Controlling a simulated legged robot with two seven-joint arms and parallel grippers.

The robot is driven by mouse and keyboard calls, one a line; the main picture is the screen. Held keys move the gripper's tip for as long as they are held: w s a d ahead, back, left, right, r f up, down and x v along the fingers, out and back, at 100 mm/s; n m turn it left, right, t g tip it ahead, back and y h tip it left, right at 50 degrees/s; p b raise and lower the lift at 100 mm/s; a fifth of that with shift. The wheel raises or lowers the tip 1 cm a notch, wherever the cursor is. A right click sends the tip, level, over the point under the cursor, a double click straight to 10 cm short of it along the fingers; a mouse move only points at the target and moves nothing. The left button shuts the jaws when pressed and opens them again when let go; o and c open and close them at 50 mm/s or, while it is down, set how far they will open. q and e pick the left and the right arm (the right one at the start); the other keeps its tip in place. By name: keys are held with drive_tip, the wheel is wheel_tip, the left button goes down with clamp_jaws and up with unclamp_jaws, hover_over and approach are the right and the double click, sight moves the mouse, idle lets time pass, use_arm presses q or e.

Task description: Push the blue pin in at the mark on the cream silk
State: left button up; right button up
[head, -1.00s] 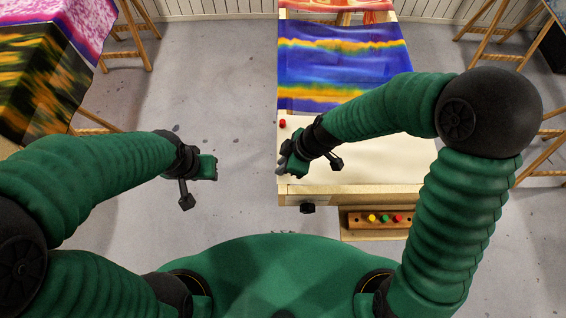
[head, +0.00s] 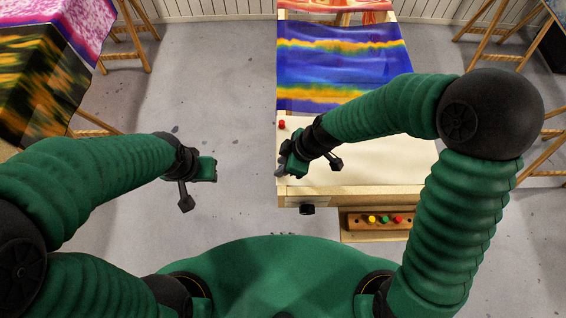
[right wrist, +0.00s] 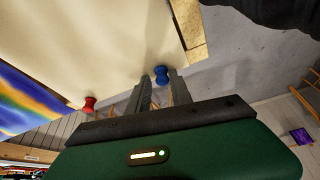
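The cream silk (head: 365,172) is stretched on a wooden frame below my right forearm and also fills the upper left of the right wrist view (right wrist: 80,45). My right gripper (head: 281,172) is over the silk's near left edge. In the right wrist view, a blue pin (right wrist: 161,75) sits between its two fingertips, which look closed about it. I cannot tell whether its tip touches the silk. I see no mark. My left gripper (head: 207,168) is empty over the floor; its finger gap is unclear.
A red pin (head: 282,125) stands at the silk's far left corner. A wooden rack (head: 348,221) with yellow, green and red pins lies near the frame's front. A blue and yellow silk (head: 335,70) lies beyond.

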drive_tip(key=shift+s+f, duration=0.2)
drive_tip(key=shift+s, duration=0.3)
drive_tip(key=w+p+v, duration=0.1)
drive_tip(key=v, duration=1.6)
drive_tip(key=s+d+f+m+h, duration=0.2)
drive_tip(key=d+f+m, duration=0.2)
drive_tip(key=d+m, duration=0.2)
drive_tip(key=s+d+f+m+t+h, duration=0.1)
drive_tip(key=s+d+f+m+h, duration=0.1)
drive_tip(key=d+f+m, duration=0.2)
drive_tip(key=d+m, duration=0.3)
drive_tip(key=m, duration=0.2)
drive_tip(key=shift+h, duration=0.3)
drive_tip(key=shift+s, duration=0.1)
